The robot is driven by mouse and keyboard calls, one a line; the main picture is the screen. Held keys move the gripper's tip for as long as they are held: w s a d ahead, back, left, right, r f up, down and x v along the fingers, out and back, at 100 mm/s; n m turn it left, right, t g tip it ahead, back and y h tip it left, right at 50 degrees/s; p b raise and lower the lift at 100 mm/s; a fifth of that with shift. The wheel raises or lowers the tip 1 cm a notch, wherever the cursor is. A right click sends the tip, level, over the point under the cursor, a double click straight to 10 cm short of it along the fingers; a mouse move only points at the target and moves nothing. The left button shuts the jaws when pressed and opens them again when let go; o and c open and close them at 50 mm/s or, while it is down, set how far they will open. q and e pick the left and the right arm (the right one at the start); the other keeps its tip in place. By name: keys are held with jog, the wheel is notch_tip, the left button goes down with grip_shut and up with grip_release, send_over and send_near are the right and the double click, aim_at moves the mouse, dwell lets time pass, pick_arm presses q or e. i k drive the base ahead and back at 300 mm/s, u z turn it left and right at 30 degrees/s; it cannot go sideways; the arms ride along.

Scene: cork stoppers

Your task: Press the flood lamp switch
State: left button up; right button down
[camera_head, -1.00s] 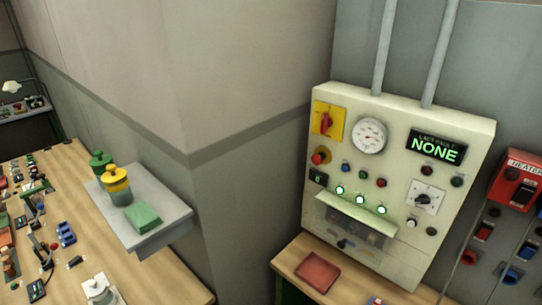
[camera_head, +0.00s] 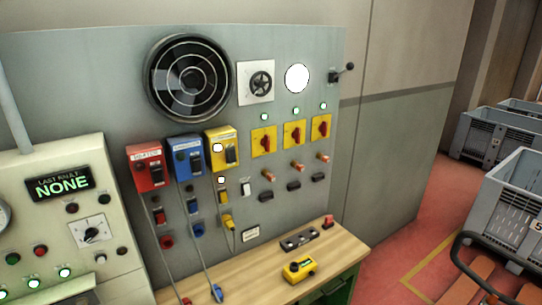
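On the grey wall panel (camera_head: 320,60) hang a red switch box (camera_head: 144,170), a blue switch box (camera_head: 184,158) and a yellow switch box (camera_head: 221,147), each with a dark rocker. The yellow box also shows a bright white spot. The labels on the boxes are too small to read now, so I cannot tell which switch is the flood lamp's. A bright white round lamp (camera_head: 297,78) glows at the panel's upper right. Three yellow plates with red rotary knobs (camera_head: 293,133) sit below it, with small lit indicators above them. Neither of my grippers is in view.
A cream control box (camera_head: 90,160) reading "NONE" stands at the left. A wooden bench (camera_head: 270,284) below the panel holds a yellow device (camera_head: 300,270). Cables hang from the switch boxes. Grey crates (camera_head: 510,200) stand at the right, beyond open red floor.

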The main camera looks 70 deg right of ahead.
aim_at(231, 152)
jog(key=z, duration=2.6)
jog(key=k, duration=0.45)
jog(key=z, duration=0.25)
jog(key=i, duration=0.55)
